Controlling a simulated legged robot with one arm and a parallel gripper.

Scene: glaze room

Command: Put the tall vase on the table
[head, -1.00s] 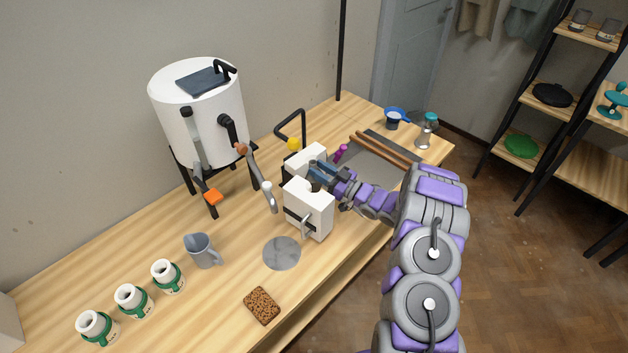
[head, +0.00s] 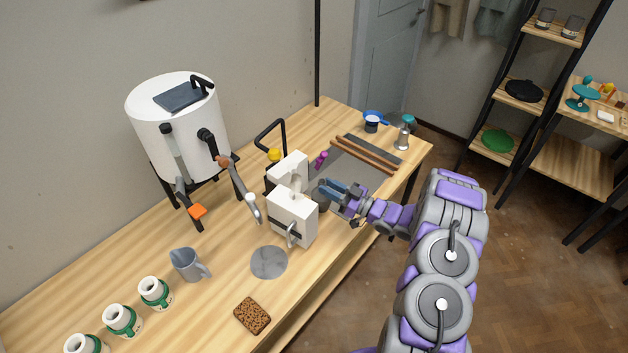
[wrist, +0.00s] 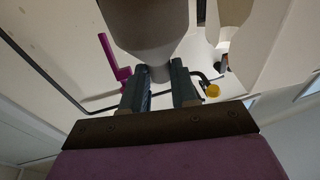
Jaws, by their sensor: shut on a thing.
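My gripper (head: 334,190) is shut on a grey vase (wrist: 150,25), beside a white block-shaped machine. In the wrist view, the vase's narrow end sits between the two fingers (wrist: 160,88) and its wider body runs out of the top of the frame. In the head view, a small dark grey part of the vase (head: 320,201) shows beside the fingers; the rest is hidden. It appears to be held above the wooden table (head: 215,285); whether it touches the top I cannot tell.
The white machine (head: 292,217) stands close left of my gripper. A grey disc (head: 269,262), brown sponge (head: 252,315), jug (head: 188,265), green-banded jars (head: 155,292) and a white kiln-like drum (head: 178,125) occupy the left. Rolling pins (head: 364,155) lie behind. The front edge is partly clear.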

